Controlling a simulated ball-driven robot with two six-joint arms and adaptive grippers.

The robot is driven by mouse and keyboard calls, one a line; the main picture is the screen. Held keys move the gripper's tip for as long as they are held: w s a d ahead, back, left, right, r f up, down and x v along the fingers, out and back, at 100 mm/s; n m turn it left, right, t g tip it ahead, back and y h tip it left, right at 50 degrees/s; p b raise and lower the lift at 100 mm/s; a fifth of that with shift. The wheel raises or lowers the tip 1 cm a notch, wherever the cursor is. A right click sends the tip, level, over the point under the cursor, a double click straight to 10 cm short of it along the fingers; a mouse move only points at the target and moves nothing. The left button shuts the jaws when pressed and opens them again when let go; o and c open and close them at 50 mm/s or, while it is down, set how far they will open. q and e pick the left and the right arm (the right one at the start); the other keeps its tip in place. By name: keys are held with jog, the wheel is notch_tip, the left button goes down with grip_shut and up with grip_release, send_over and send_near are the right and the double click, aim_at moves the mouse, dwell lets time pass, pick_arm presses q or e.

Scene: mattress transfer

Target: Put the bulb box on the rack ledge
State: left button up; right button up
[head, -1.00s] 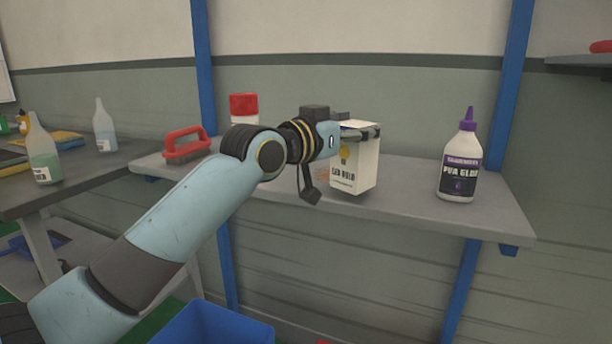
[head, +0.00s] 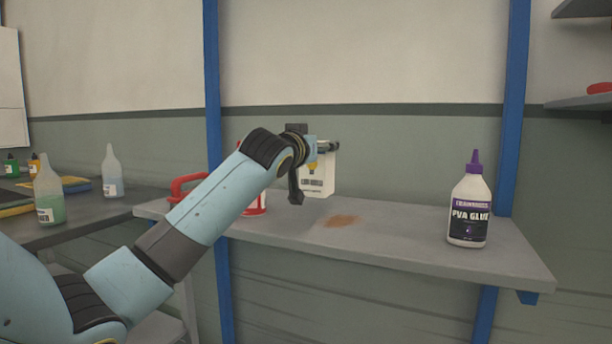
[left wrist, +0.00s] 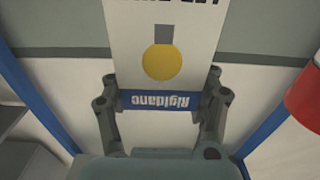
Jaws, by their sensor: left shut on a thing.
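The bulb box (head: 318,179) is white with dark print. My left gripper (head: 325,148) is shut on its upper part. In the head view the box hangs upright over the back of the grey rack ledge (head: 420,252); whether its base touches the ledge I cannot tell. In the left wrist view the box (left wrist: 163,30) shows a yellow bulb picture and a blue band, with the gripper's fingers (left wrist: 160,110) on either side. My right gripper is not in view.
A white PVA glue bottle (head: 469,205) with a purple cap stands at the ledge's right. A red-handled brush (head: 187,186) and a red-and-white container (head: 256,204), partly behind my arm, are at the left. A brown stain (head: 341,221) marks the otherwise clear middle. Blue posts (head: 511,110) flank the ledge.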

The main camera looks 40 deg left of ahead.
aim_at(302, 171)
pick_arm(q)
jog(key=shift+s+a+f, duration=0.8)
jog(key=shift+a+f, duration=0.1)
jog(key=shift+a, duration=0.05)
notch_tip(302, 171, down, 4)
jog(key=shift+r+b, duration=0.1)
jog(key=shift+b, duration=0.35)
jog(key=o, duration=1.2)
jog(key=v, duration=1.2)
